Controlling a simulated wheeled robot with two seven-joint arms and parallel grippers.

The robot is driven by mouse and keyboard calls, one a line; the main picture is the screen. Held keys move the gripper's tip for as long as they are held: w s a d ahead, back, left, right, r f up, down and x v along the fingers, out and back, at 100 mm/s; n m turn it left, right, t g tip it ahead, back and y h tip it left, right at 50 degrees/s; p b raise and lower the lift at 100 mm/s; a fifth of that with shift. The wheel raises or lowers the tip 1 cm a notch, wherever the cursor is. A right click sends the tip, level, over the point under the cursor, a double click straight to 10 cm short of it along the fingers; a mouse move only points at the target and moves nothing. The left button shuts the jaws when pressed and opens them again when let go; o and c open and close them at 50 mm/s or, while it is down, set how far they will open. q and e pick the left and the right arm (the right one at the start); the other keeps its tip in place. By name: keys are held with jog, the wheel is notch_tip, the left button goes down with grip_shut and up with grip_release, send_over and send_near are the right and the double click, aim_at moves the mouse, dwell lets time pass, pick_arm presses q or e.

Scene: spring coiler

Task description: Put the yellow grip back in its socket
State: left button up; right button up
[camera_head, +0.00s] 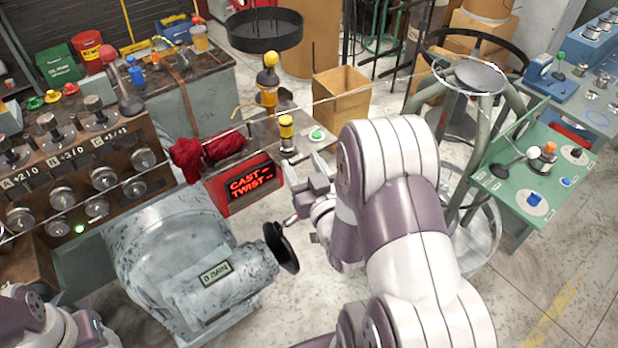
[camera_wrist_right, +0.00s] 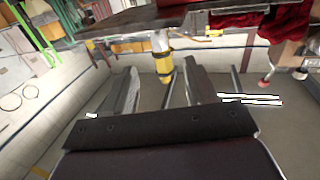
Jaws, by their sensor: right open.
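A short yellow cylinder with dark bands (camera_head: 286,130) stands upright near the front corner of the small bench behind the red display box. Behind it is a second yellow piece (camera_head: 268,92) with a ball top and a dark band. I cannot tell which is the grip, and no empty socket is clear. A yellow piece with a dark band (camera_wrist_right: 163,64) shows beyond my finger gap in the right wrist view, apart from the fingers. My right gripper (camera_head: 304,200) is open and empty, below and in front of the bench corner. My left gripper is out of view.
A grey drum machine with a black handwheel (camera_head: 282,248) is close to my right gripper's lower left. A red display box (camera_head: 243,186) and dark red cloth (camera_head: 205,152) lie left. A green button (camera_head: 317,135) sits beside the yellow cylinder. A green panel (camera_head: 540,165) stands right.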

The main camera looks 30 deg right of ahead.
jog(key=s+a+f+n+g+y, duration=0.25)
jog(key=a+f+g, duration=0.35)
jog(key=g, duration=0.4)
jog(key=s+a+r+g, duration=0.1)
jog(key=s+a+g, duration=0.3)
jog(key=s, duration=0.5)
jog(key=shift+s+a+g+y, duration=0.15)
jog(key=shift+a+g+y, duration=0.25)
jog(key=shift+g, duration=0.8)
jog(key=shift+r, duration=0.1)
